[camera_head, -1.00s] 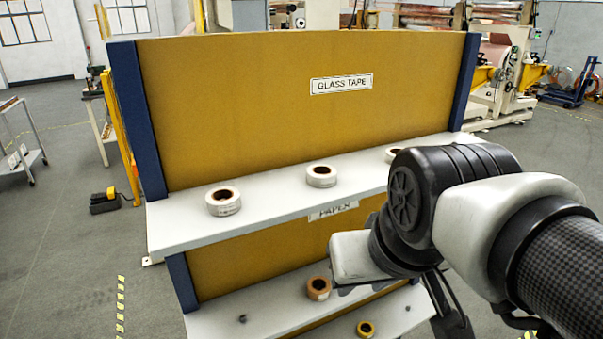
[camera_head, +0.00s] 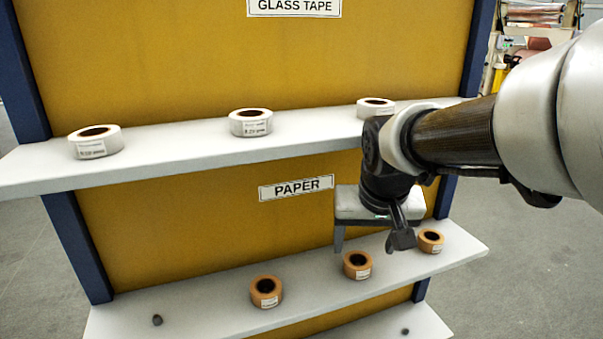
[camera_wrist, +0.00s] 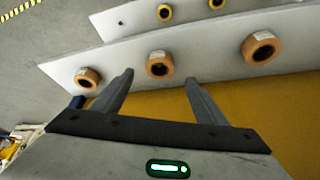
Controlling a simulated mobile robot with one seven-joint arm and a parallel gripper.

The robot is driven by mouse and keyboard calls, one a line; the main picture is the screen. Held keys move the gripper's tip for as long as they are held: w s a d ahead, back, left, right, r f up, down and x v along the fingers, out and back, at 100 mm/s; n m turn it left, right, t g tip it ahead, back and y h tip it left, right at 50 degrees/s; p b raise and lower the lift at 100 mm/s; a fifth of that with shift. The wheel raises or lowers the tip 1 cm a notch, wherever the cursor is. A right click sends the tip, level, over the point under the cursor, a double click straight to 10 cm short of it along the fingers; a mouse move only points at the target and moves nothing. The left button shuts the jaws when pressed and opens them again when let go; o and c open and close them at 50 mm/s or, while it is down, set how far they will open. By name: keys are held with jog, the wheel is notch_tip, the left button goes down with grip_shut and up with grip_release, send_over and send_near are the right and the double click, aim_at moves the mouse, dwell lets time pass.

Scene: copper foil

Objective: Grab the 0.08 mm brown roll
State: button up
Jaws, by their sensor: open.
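Three brown rolls stand on the lower PAPER shelf (camera_head: 205,318): a left roll (camera_head: 257,298), a middle roll (camera_head: 356,274) and a right roll (camera_head: 428,249). Each has a small white label; I cannot read any thickness on them. My gripper (camera_head: 370,247) is open and empty, above and near the middle roll. In the wrist view my gripper (camera_wrist: 159,76) has the middle roll (camera_wrist: 151,71) framed between its fingertips, apart from them. That view is turned over, with the right roll (camera_wrist: 81,84) at left and the left roll (camera_wrist: 274,57) at right.
White rolls, such as the left one (camera_head: 110,147), stand on the GLASS TAPE shelf (camera_head: 180,155) above, close to my arm. The yellow-brown back panel (camera_head: 150,235) stands behind the PAPER shelf. Yellow rolls (camera_wrist: 165,12) stand on a lower shelf.

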aim_at(358, 263)
jog(key=b+x, duration=0.1)
jog(key=x, duration=0.7)
jog(key=shift+w+b, duration=0.15)
jog(key=shift+b, duration=0.25)
jog(key=c, duration=1.2)
jog(key=shift+o, duration=0.2)
jog(key=shift+r, duration=0.2)
